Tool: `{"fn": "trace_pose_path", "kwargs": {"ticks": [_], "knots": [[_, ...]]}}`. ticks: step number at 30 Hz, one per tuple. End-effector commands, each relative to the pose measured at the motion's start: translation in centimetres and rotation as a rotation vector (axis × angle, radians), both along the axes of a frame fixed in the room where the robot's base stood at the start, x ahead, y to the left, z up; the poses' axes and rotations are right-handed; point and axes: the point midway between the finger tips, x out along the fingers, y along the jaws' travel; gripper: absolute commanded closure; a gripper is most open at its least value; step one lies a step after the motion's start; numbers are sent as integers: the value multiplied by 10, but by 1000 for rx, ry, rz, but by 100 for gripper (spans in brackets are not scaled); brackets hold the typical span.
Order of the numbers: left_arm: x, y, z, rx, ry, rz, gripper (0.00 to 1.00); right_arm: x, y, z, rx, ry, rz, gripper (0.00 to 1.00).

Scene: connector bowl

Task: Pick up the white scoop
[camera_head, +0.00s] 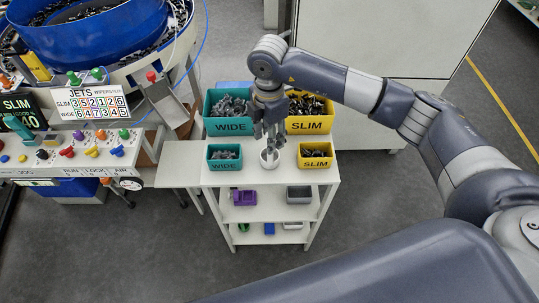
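A small white round vessel (269,159), which looks like the white scoop, stands on the cart's top between the small teal and small yellow bins. Its handle cannot be made out. My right gripper (269,137) reaches in from the right and points down just above and behind the vessel. The fingers are small and dark against the bins, so I cannot tell how far apart they are or whether they touch it. My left gripper is not in view.
The white cart (270,187) has lower shelves. A control panel (75,158) and blue bowl feeder (90,35) are at left.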

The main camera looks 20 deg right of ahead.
Motion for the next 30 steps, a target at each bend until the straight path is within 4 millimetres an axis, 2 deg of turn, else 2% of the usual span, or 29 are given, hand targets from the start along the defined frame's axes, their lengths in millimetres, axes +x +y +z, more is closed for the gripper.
{"fn": "trace_pose_path", "kwargs": {"ticks": [1, 3, 7, 15, 16, 21, 30], "knots": [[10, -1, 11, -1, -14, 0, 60, -3, -1, -4, -1, 7, 0, 62], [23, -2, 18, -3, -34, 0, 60, -4, -3, -14, -1, 5, 0, 62], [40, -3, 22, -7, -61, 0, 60, -3, -2, -32, 0, 3, 0, 62], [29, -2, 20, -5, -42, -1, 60, -2, -2, -37, 2, 2, 2, 62], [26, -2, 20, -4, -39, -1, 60, -2, -2, -37, 2, 2, 2, 64], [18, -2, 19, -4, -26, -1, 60, -2, -2, -37, 2, 1, 2, 100], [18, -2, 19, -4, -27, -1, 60, -2, -2, -37, 2, 1, 1, 100]]}}
